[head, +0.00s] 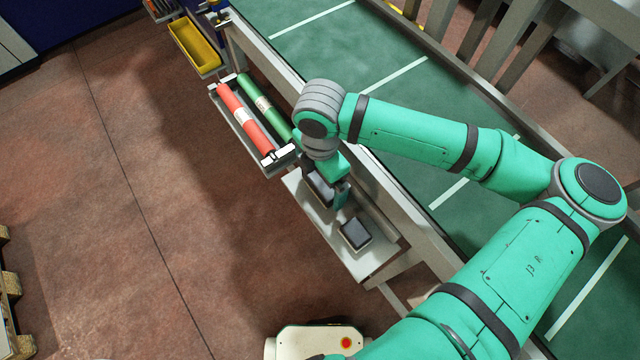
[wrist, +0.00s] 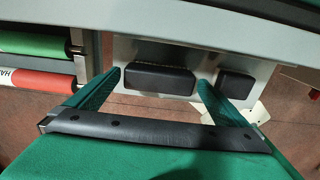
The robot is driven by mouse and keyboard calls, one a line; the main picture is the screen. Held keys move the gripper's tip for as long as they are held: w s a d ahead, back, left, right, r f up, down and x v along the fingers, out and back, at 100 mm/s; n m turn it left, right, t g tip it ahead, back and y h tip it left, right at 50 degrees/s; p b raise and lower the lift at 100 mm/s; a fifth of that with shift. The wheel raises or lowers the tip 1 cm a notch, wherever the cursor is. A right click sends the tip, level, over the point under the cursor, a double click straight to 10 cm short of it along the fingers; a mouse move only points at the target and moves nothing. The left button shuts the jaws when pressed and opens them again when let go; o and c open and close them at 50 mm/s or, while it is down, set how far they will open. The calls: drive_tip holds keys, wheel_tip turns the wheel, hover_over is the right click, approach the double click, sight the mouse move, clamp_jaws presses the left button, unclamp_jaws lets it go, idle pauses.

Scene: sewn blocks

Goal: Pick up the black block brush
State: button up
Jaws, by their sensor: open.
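Two black blocks lie on a small light-grey shelf (head: 375,260). The longer block (wrist: 158,80) has a speckled, bristle-like far edge and looks like the black block brush. In the head view this brush (head: 319,190) is partly hidden by my gripper (head: 328,188). In the wrist view my gripper (wrist: 160,77) is open, its two green fingers spread with the brush in view between the tips. I cannot tell whether the tips reach down beside it. Nothing is held.
A smaller black block (head: 355,233) lies beside the brush, nearer my base; it also shows in the wrist view (wrist: 236,85). A tray with a red roll (head: 245,118) and a green roll (head: 264,104) adjoins the shelf. The green conveyor (head: 400,130) runs alongside.

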drive_tip(key=shift+f, duration=0.75)
drive_tip(key=shift+c, duration=0.6)
drive_tip(key=c, duration=0.9)
drive_tip(key=shift+r, duration=0.1)
